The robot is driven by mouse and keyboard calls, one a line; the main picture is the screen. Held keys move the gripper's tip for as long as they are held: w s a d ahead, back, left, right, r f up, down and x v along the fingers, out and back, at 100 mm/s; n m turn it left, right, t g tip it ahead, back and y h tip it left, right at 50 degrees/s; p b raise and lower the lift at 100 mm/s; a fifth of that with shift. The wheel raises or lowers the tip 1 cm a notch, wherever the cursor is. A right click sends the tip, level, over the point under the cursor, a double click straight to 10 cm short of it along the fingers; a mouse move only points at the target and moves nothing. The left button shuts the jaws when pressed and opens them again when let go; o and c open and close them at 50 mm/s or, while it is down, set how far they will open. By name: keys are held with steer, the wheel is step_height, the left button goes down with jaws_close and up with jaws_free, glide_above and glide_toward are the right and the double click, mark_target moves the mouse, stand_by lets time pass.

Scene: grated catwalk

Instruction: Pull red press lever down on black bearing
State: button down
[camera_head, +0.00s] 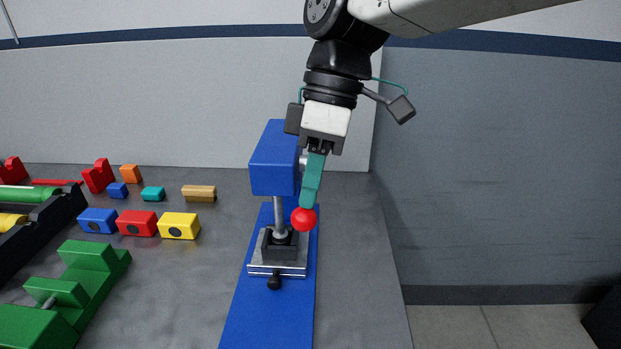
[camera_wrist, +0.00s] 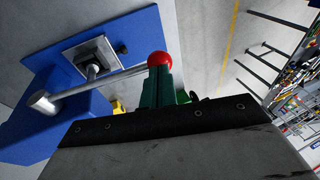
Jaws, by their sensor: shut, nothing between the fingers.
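The blue press (camera_head: 274,160) stands on a long blue base plate on the table. Its red ball knob (camera_head: 303,219) sits low in front of the press column, and in the wrist view the knob (camera_wrist: 159,60) ends a silver lever rod (camera_wrist: 108,82). The black bearing (camera_head: 280,243) rests on a silver plate under the press ram (camera_head: 279,214); the ram's end appears at the bearing, though I cannot tell whether they touch. My gripper (camera_head: 308,200) has green fingers, shut and empty, with their tips right at the red knob from above. The fingers hide part of the rod.
A green stepped fixture (camera_head: 75,290) stands front left. The table's right edge is close beside the press; a wall stands behind.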

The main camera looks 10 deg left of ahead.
steer(key=shift+s+f, duration=0.25)
steer(key=shift+f, duration=0.35)
